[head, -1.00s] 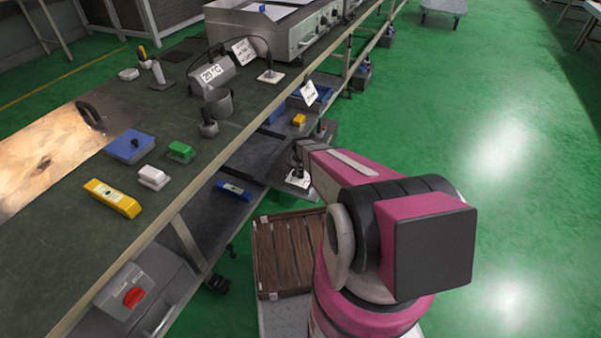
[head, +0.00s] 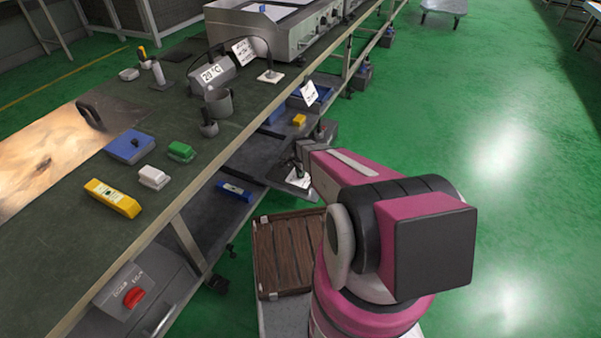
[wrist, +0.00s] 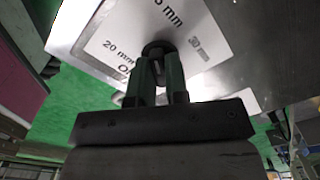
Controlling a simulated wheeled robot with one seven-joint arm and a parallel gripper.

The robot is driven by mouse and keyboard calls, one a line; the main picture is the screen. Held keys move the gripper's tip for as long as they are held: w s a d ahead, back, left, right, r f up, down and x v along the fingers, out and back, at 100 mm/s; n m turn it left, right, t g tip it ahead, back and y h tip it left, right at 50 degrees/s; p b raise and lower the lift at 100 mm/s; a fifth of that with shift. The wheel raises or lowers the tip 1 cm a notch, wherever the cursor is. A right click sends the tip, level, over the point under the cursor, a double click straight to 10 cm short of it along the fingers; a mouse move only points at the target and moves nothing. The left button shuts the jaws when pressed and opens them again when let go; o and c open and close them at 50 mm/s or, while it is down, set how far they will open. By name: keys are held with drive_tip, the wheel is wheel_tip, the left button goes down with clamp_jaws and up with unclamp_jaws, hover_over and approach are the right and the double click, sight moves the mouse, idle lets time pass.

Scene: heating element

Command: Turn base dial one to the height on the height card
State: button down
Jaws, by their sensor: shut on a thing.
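In the wrist view my gripper (wrist: 160,78) is shut on a round dark dial knob (wrist: 158,47). The knob stands on a pale plate (wrist: 108,40) marked "20 mm", "30 mm" and a partly cut-off "5 mm"; another mark is hidden behind the fingers. Which mark the knob points to cannot be told. In the head view the white dial plate (head: 298,180) is low beside the bench, partly covered by my dark gripper parts. A white card (head: 309,94) stands above the lower shelf, its writing too small to read; whether it is the height card is unclear.
The bench edge (head: 190,195) runs diagonally left of my arm. A yellow block (head: 299,120) and a blue tool (head: 234,190) lie on the lower shelf. A wooden slatted crate (head: 285,255) is beside my base.

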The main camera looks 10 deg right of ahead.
drive_tip(key=shift+f+m, duration=0.15)
drive_tip(key=shift+m, duration=0.95)
drive_tip(key=c, duration=1.2)
unclamp_jaws()
drive_tip(key=shift+o, duration=0.4)
drive_tip(key=shift+f, duration=0.1)
drive_tip(key=shift+s, duration=0.1)
wheel_tip(320, 180, up, 11)
drive_tip(key=shift+w, duration=0.2)
drive_tip(key=shift+d, duration=0.1)
